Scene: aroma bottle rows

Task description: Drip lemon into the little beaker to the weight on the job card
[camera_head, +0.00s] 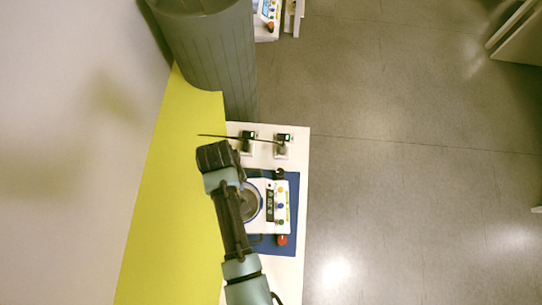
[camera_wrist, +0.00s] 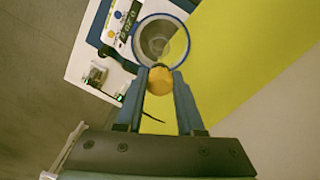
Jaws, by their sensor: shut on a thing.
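My gripper (camera_wrist: 160,82) is shut on a small orange-yellow rounded piece (camera_wrist: 160,78) in the wrist view, perhaps a dropper's bulb. Anything below it is hidden. In the head view my gripper (camera_head: 213,156) is dark, and its held piece cannot be seen. Just beyond the held piece in the wrist view is the scale's round blue-rimmed pan (camera_wrist: 139,34). A clear round glass shape, apparently the little beaker (camera_wrist: 157,42), is on the pan. The white scale (camera_head: 283,208) has a display and coloured buttons; the reading is too small to tell. I cannot make out a job card.
The scale stands on a blue mat (camera_head: 293,187) on a white bench (camera_head: 300,150). An orange-red round thing (camera_head: 282,240) is at the mat's lower edge. Two small dark-topped units (camera_head: 248,136) (camera_head: 283,139) stand above the mat. A grey-green ribbed column (camera_head: 207,50) stands beyond the yellow surface (camera_head: 160,200).

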